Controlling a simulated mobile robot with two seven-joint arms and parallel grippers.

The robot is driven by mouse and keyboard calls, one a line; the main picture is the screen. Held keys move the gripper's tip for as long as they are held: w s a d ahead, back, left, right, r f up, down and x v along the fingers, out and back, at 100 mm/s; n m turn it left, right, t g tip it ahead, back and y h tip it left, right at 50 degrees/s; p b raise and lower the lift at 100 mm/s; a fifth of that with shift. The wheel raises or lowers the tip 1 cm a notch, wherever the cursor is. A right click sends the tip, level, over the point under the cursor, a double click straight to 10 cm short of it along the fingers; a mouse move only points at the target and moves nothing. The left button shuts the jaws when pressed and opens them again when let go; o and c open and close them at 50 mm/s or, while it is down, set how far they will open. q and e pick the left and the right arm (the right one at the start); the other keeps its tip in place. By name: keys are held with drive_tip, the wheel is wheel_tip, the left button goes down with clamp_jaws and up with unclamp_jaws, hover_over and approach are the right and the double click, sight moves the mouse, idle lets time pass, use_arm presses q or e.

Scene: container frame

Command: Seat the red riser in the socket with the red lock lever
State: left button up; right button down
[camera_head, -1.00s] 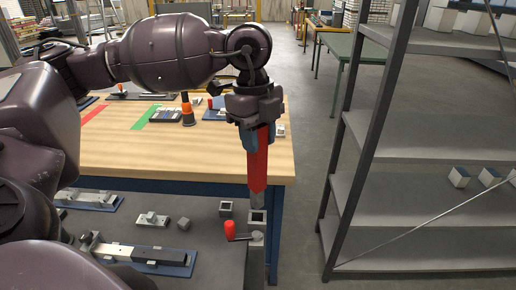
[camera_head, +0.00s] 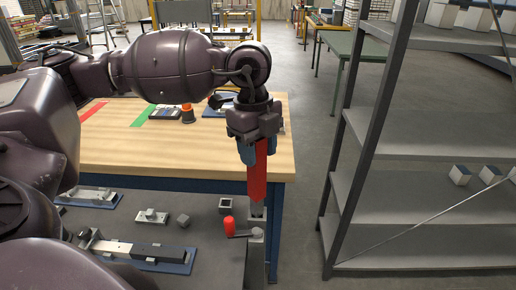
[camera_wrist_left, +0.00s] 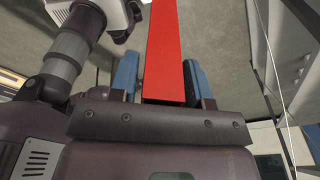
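The red riser (camera_head: 258,180) hangs upright from my left gripper (camera_head: 259,153), with its grey lower end at the mouth of the grey socket (camera_head: 257,236). The end looks to be just inside the socket, but I cannot tell how deep. The red lock lever (camera_head: 229,226) sticks out to the left of the socket. My left gripper's blue fingers close on both sides of the riser. In the left wrist view the red riser (camera_wrist_left: 168,50) lies between the blue fingers (camera_wrist_left: 163,85). My right gripper is not in view.
A wooden-topped table (camera_head: 200,170) stands behind the socket. Small grey blocks (camera_head: 183,219) and a blue-based fixture (camera_head: 150,254) lie on the dark surface at left. A metal shelf rack (camera_head: 430,190) stands at right. Floor between table and rack is clear.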

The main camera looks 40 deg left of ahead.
use_arm(q)
drive_tip(key=shift+o, duration=1)
drive_tip(key=shift+r, duration=0.15)
drive_tip(key=shift+r+p, duration=0.5)
drive_tip(key=shift+p, duration=0.2)
wheel_tip(320, 180, up, 12)
drive_tip(key=a+b, duration=0.1)
drive_tip(key=shift+w+a+f, duration=0.15)
drive_tip(key=shift+a, duration=0.05)
drive_tip(key=shift+f, duration=0.1)
